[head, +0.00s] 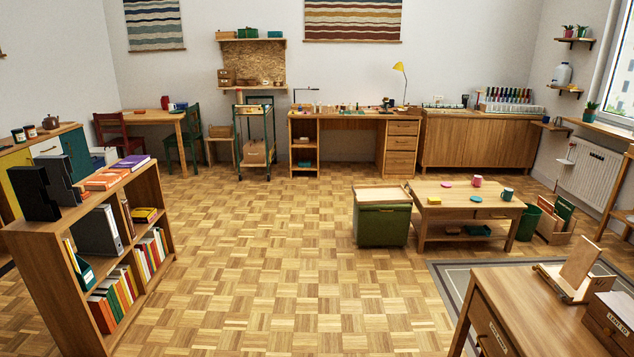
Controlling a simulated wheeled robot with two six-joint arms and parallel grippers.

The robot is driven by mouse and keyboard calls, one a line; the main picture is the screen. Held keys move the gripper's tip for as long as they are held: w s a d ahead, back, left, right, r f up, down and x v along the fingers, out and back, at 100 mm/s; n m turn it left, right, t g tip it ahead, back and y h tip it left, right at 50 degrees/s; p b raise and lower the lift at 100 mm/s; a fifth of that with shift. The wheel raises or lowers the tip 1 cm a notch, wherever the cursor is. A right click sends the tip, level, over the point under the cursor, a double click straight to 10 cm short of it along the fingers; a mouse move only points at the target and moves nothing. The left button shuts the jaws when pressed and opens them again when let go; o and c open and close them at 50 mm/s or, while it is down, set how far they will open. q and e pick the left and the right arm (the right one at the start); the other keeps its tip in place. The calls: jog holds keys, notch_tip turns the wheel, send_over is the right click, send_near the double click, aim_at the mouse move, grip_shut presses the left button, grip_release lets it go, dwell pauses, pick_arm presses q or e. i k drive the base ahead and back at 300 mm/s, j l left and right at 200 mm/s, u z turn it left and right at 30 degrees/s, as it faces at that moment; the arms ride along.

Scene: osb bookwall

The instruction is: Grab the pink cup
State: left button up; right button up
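A pink cup (477,181) stands upright near the back edge of a low wooden table (455,207) right of the middle in the head view. A pink disc (447,185) lies to its left on the same table. A teal disc (476,199) lies in front of the cup. Neither of my grippers shows in the head view.
A green bin with a wooden lid (381,222) stands left of the low table. A green bucket (528,222) stands at its right. A bookshelf (75,245) is at the left, a desk (530,310) at the front right. The parquet floor (270,250) between is clear.

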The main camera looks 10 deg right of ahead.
aim_at(477, 180)
jog(key=i+z, duration=0.15)
jog(key=i, duration=0.85)
jog(key=i+j+z, duration=0.15)
jog(key=i, duration=0.85)
jog(key=i+z, duration=0.2)
jog(key=i, duration=0.45)
jog(key=i+z, duration=0.25)
jog(key=i, duration=0.45)
jog(key=i+j+z, duration=0.2)
jog(key=i, duration=0.45)
jog(key=i+l+z, duration=0.2)
jog(key=i+z, duration=0.25)
jog(key=i+l+z, duration=0.1)
jog(key=i+z, duration=0.2)
jog(key=z, duration=0.15)
jog(key=i+j+z, duration=0.1)
jog(key=i+z, duration=0.35)
jog(key=i+j+z, duration=0.2)
jog(key=i+z, duration=0.15)
jog(key=z, duration=0.15)
jog(key=i+l, duration=0.1)
jog(key=i, duration=0.35)
jog(key=i+l, duration=0.15)
jog(key=i, duration=0.25)
jog(key=i+l+u, duration=0.1)
jog(key=i, duration=0.35)
